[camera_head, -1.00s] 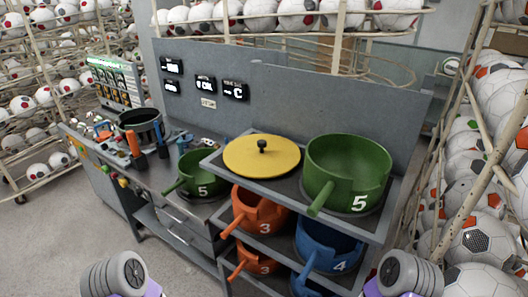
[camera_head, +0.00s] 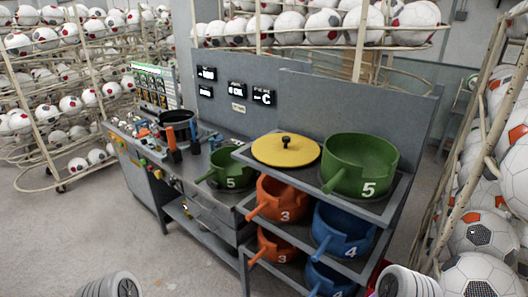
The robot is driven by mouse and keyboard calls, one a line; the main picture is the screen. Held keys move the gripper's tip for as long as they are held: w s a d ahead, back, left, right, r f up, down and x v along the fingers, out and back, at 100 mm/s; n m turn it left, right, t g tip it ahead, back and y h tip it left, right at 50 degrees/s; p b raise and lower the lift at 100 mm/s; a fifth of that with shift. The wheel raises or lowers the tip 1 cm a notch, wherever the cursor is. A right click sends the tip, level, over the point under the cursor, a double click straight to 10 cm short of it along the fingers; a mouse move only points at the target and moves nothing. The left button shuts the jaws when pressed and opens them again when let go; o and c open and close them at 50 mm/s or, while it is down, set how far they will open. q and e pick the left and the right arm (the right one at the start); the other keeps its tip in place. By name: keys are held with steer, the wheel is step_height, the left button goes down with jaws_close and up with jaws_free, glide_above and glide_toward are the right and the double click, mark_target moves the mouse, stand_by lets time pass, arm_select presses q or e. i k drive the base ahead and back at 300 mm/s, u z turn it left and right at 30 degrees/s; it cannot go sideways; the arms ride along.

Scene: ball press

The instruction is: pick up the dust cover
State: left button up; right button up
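The dust cover appears to be the round yellow lid (camera_head: 286,152) with a small black knob on top. It lies flat on the top shelf of the grey rack, left of a large green pot marked 5 (camera_head: 361,166). Nothing of mine touches it.
Orange pots marked 3 (camera_head: 283,198) and blue pots marked 4 (camera_head: 343,229) fill the lower shelves. A workbench with another green pot (camera_head: 232,168) and a dark pot (camera_head: 176,125) stands left. Ball racks flank both sides. Floor (camera_head: 60,235) is clear at front left.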

mark_target(283, 150)
steer(key=u, duration=1.85)
steer(key=i, duration=1.25)
steer(key=z, duration=1.25)
